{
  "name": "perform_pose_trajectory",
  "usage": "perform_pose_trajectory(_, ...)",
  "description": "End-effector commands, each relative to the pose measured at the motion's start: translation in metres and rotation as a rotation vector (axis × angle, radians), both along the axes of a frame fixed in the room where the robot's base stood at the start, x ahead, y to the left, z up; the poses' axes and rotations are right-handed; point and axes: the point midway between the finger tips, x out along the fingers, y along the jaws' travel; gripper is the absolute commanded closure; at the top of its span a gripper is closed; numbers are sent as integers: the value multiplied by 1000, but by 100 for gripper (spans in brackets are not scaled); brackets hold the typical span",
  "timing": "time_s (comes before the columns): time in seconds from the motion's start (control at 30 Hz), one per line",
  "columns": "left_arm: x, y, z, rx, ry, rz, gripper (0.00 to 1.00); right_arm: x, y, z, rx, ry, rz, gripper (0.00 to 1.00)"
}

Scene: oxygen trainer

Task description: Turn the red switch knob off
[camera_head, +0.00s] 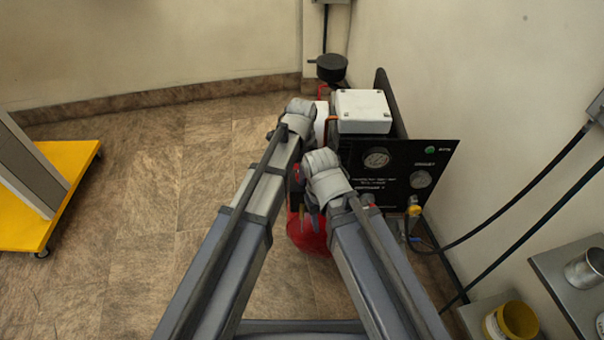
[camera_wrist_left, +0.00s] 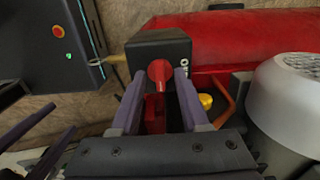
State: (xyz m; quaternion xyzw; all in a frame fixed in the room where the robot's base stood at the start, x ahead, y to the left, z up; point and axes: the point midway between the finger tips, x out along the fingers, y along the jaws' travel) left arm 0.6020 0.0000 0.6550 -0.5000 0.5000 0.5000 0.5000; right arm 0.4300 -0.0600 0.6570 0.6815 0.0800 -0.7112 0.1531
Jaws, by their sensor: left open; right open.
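The red switch knob (camera_wrist_left: 160,72) sits on the face of a black switch box (camera_wrist_left: 148,50) in the left wrist view, with white lettering partly visible beside it. My left gripper (camera_wrist_left: 159,80) is open, with one purple finger on each side of the knob; I cannot tell whether either finger touches it. In the head view the knob is hidden, and my left gripper's fingers are hidden behind its wrist. My right gripper (camera_head: 311,212) is open and empty in the head view, lower, in front of the machine.
A red tank (camera_wrist_left: 240,40) lies behind the switch box. A white ribbed motor cover (camera_wrist_left: 290,95) and a yellow cap (camera_wrist_left: 206,101) are at right. A black gauge panel (camera_head: 400,165) stands right of the grippers. A yellow cart (camera_head: 70,165) is at left; floor between is clear.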

Motion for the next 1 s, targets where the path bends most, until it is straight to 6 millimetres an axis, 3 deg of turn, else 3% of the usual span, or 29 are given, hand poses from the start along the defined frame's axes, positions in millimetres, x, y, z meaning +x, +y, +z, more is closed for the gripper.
perform_pose_trajectory(0.1, 0, 0, 1, 0, 0, 0, 57, 0, 0, 1, 0, 0, 0, 50)
perform_pose_trajectory(0.5, 0, 0, 1, 0, 0, 0, 100, 0, 0, 1, 0, 0, 0, 50)
perform_pose_trajectory(1.0, 0, 0, 0, 0, 0, 7, 100, 0, 0, 0, 0, 0, 0, 50)
